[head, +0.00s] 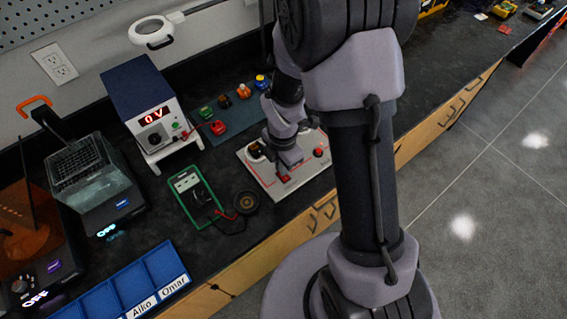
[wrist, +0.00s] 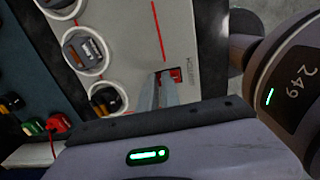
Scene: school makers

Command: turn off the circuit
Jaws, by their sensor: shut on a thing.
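The circuit board (head: 262,180) is a light grey panel with red lines on the dark bench. My gripper (head: 288,172) reaches down over its front part. A small red switch (head: 285,179) sits right at my fingertips. In the wrist view my fingers (wrist: 168,88) are close together and shut on the red switch (wrist: 175,75), partly hiding it. Round parts (wrist: 84,50) sit in white rings on the board in that view. A red round part (head: 319,152) stands near the board's right edge. The power supply (head: 150,105) reads "0 V" in red digits.
A green-framed meter (head: 187,182) and a black round part with wires lie left of the board. Blue name trays (head: 103,298) are at the front left.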

